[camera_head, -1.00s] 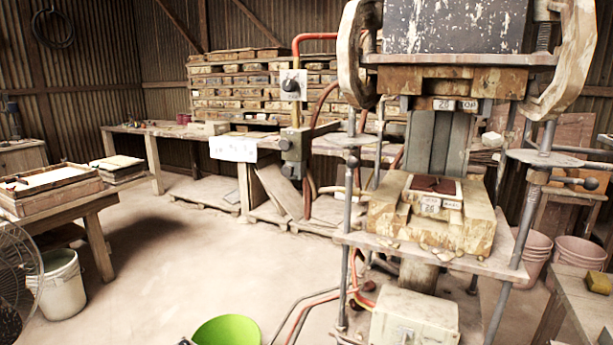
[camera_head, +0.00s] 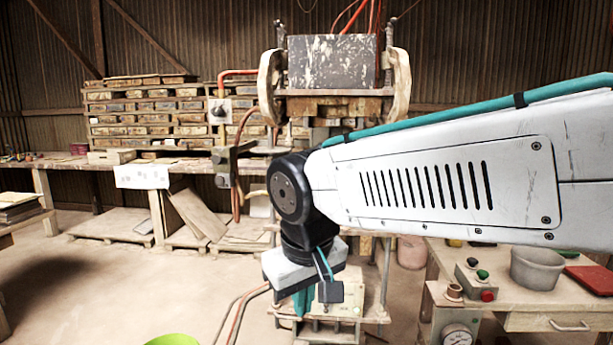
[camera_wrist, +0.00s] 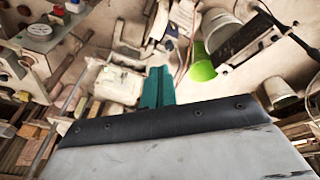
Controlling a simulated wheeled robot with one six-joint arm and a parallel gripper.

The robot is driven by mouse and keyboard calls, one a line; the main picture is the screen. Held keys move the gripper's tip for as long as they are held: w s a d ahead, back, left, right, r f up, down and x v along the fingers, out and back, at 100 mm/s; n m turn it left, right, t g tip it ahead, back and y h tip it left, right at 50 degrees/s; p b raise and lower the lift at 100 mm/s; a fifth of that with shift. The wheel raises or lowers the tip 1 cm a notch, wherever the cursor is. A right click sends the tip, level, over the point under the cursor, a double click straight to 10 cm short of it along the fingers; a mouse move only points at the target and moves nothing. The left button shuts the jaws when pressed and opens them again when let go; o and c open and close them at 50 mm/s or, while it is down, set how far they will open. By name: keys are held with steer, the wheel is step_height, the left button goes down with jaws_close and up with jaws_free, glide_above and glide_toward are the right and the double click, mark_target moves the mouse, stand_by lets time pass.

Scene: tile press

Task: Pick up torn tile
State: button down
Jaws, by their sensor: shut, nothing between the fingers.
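My gripper (camera_head: 303,300) hangs from my arm in front of the lower part of the tile press (camera_head: 332,62), its teal fingers pointing down. In the wrist view the teal fingers (camera_wrist: 157,88) are together with nothing between them. My arm and wrist cover the press's lower die area in the head view. I cannot make out the torn tile in either current view.
A green bucket (camera_head: 172,340) stands on the floor at lower left; the wrist view also shows it (camera_wrist: 201,65). On the right are a bench with a button box (camera_head: 480,282) and a grey tub (camera_head: 537,268). Open floor lies to the left.

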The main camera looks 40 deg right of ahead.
steer(key=w+d+r+m+t+h, duration=0.1)
steer(key=w+d+r+m+h, duration=0.1)
steer(key=w+d, duration=0.8)
steer(key=w+d+r+m+t+h, duration=0.2)
steer(key=w+d, duration=0.7)
steer(key=d, duration=0.7)
steer(key=w+d+r+m+t+h, duration=0.1)
steer(key=w+d+r+m+h, duration=0.2)
steer(key=w+d, duration=0.7)
steer(key=shift+w+d+r+m+t, duration=0.1)
steer(key=shift+d+r+m, duration=0.1)
steer(key=shift+d, duration=0.35)
steer(key=shift+w+d+r+m+t, duration=0.1)
steer(key=shift+w+d+r, duration=0.1)
steer(key=shift+d, duration=0.4)
steer(key=shift+w+d+r+m+t, duration=0.1)
steer(key=shift+d+r, duration=0.1)
steer(key=shift+d, duration=0.35)
steer(key=shift+s+a+f, duration=0.1)
steer(key=shift+s+f, duration=0.05)
steer(key=shift+f, duration=0.25)
